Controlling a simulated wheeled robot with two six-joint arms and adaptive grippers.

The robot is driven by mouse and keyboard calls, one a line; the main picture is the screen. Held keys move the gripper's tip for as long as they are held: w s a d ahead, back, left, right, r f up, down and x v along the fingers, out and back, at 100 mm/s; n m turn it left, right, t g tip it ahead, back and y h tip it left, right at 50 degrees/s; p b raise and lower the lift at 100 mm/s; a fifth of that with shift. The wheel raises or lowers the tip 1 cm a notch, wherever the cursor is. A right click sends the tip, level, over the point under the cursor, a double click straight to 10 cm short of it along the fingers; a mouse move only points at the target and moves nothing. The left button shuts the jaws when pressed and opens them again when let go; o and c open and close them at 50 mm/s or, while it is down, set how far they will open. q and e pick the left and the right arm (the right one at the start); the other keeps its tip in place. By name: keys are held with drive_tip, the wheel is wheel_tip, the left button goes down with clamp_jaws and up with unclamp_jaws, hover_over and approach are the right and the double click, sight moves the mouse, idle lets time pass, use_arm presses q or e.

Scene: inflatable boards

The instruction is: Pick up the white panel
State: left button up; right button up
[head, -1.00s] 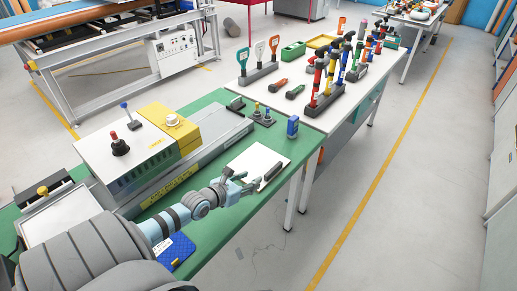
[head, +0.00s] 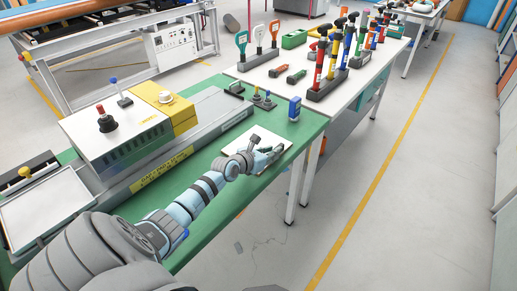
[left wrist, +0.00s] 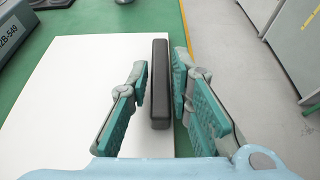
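The white panel (head: 237,137) lies flat on the green table, near its right edge. In the left wrist view the white panel (left wrist: 85,75) fills the left and middle, with a dark bar-shaped handle (left wrist: 160,80) along its right side. My left gripper (head: 272,152) is over the panel in the head view. In the left wrist view my left gripper (left wrist: 160,92) is open, with one finger on each side of the dark handle and small gaps beside it. In the head view the gripper hides the handle. My right gripper is not in view.
A long grey and yellow machine (head: 140,120) stands on the green table (head: 215,215), left of my arm. A blue device (head: 294,108) stands beyond the panel. A white table (head: 345,88) with several colourful tools is further back. Open floor lies to the right.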

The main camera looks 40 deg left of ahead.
use_arm(q)
clamp_jaws()
